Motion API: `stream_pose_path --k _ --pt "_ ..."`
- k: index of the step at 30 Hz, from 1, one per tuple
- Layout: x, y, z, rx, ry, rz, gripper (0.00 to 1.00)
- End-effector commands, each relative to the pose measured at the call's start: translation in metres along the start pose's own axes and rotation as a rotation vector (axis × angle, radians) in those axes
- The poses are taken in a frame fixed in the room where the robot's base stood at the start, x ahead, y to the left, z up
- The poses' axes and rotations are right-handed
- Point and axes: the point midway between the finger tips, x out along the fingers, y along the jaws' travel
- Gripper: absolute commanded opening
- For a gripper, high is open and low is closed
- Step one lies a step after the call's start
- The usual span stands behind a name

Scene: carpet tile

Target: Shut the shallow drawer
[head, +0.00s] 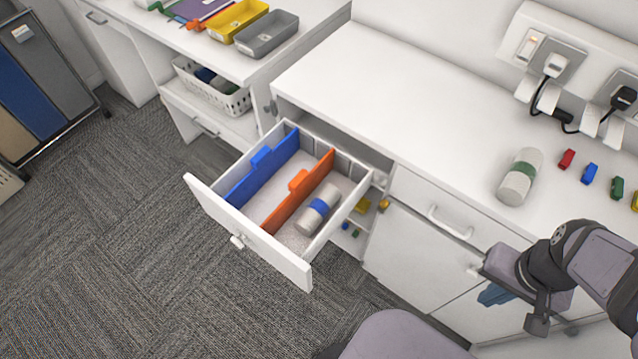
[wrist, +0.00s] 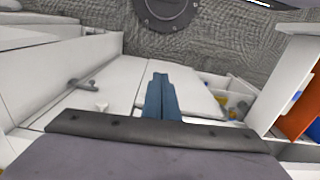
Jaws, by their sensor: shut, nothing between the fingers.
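The shallow drawer (head: 248,238) stands pulled out from the white cabinet in the head view. It has a round white knob on its front. Inside are a blue divider, an orange divider (head: 299,194) and a light cylinder with a blue band (head: 319,209) lying on its side. Part of the open drawer also shows at the right edge of the wrist view (wrist: 293,82). My gripper (head: 493,294) is to the right of the drawer, apart from it, in front of the closed cabinet fronts. Its blue fingers are together and empty in the wrist view (wrist: 160,96).
A closed drawer with a bar handle (head: 450,222) is right of the open one. An open lower compartment holds small items (head: 362,205). Carpet before the open drawer is clear.

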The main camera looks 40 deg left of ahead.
Motion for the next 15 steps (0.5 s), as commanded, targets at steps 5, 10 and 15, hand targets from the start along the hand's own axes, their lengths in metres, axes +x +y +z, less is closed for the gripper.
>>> stream_pose_path --k 5,10,15 --pt "0.007 -0.033 0.008 -0.154 -0.034 0.002 0.00" --pt "0.025 -0.075 0.034 -0.385 -0.124 0.024 0.00" --pt "0.039 -0.125 0.047 -0.640 -0.170 0.061 0.00"
